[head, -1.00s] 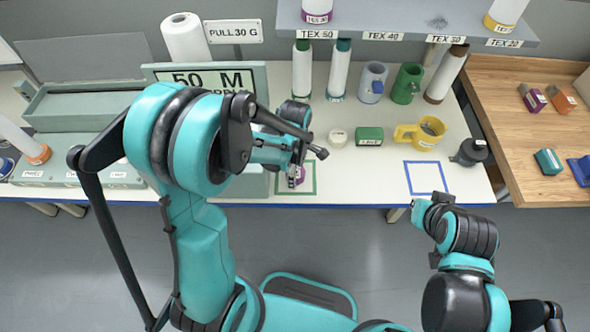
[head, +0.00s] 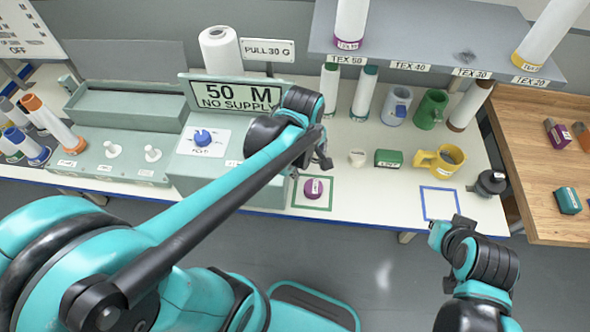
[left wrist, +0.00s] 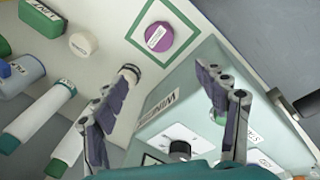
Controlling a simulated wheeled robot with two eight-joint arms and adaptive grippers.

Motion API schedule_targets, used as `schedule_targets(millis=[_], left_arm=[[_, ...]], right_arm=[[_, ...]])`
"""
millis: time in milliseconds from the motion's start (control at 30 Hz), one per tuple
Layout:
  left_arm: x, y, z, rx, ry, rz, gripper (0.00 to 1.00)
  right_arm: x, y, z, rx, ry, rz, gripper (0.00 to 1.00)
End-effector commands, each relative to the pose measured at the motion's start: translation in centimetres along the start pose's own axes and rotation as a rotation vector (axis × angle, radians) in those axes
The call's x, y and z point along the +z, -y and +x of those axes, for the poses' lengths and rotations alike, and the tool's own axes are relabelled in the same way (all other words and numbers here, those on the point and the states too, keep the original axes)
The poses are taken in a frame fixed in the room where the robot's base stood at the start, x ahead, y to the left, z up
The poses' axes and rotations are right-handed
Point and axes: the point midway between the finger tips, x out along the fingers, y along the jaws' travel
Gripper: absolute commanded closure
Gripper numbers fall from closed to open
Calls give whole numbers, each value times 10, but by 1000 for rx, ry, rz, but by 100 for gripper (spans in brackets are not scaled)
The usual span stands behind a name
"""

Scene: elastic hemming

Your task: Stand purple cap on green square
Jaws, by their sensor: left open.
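The purple cap (head: 314,188) rests inside the green square outline (head: 297,206) near the table's front edge. In the left wrist view the cap (left wrist: 159,37) also lies within the green square (left wrist: 140,20), its pale label facing the camera. My left gripper (head: 322,150) is above and behind the square, clear of the cap. Its two fingers show spread and empty in the left wrist view (left wrist: 165,85). My right arm (head: 445,232) is at the table's front right; its fingers are too small to read.
A white cap (head: 358,158), a green block (head: 388,158) and a yellow mug (head: 440,160) stand right of the square. A blue square outline (head: 440,203) lies farther right. The grey machine with its dial (head: 203,138) is at the left.

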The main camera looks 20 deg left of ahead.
Motion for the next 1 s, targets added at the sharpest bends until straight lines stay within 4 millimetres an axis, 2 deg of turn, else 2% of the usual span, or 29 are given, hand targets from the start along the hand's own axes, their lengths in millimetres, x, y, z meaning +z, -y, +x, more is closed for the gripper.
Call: schedule_targets(millis=[33, 200, 400, 600, 1000], left_arm=[[1, 12, -11, 45, -21, 123, 28], [2, 39, -37, 176, -149, 596, 28], [4, 60, -48, 238, -316, 999, 28], [4, 67, -51, 245, -389, 1148, 28], [4, 67, -51, 244, -390, 1154, 28]], right_arm=[[0, 0, 0, 0, 0, 0, 100], [0, 0, 0, 0, 0, 0, 100], [0, 0, 0, 0, 0, 0, 100], [0, 0, 0, 0, 0, 0, 100], [0, 0, 0, 0, 0, 0, 100]])
